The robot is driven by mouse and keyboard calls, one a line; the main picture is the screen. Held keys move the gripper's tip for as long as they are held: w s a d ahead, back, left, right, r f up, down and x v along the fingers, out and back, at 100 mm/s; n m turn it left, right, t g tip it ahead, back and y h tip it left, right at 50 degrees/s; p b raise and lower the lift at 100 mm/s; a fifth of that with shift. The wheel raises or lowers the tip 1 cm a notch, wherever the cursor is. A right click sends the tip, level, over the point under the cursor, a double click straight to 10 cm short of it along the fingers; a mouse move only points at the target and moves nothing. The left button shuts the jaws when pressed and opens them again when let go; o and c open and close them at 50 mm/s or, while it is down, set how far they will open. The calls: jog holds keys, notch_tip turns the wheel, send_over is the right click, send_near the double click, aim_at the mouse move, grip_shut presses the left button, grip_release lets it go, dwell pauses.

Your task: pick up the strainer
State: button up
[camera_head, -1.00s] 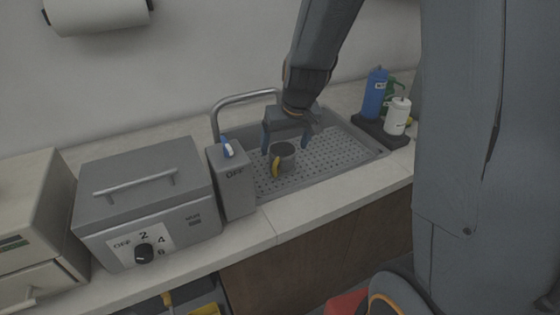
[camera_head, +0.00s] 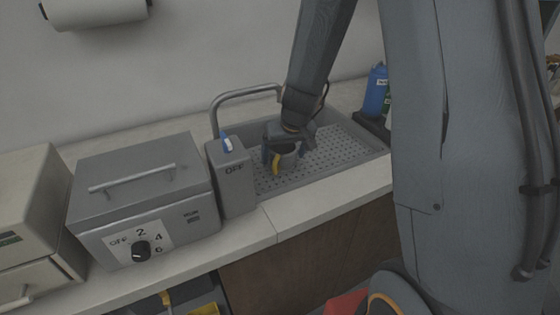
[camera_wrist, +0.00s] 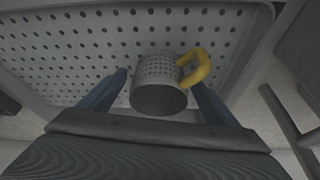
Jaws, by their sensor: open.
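The strainer (camera_wrist: 158,84) is a small grey perforated cup with a yellow handle (camera_wrist: 196,68). It stands in the sink on the perforated sink floor (camera_wrist: 75,50). In the head view the strainer (camera_head: 287,160) is partly hidden by my gripper (camera_head: 285,155). My gripper is open, and in the wrist view its two blue fingers (camera_wrist: 160,90) lie on either side of the cup. The right finger is close to the handle. I cannot tell whether either finger touches the strainer.
A grey switch box (camera_head: 232,180) marked OFF and a curved faucet (camera_head: 245,97) stand at the sink's left. A grey heater box (camera_head: 145,200) with a dial is further left. A blue bottle (camera_head: 375,92) stands beyond the sink's right end.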

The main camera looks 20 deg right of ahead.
jog(key=c, duration=1.2)
jog(key=shift+c, duration=0.2)
jog(key=shift+r, duration=0.15)
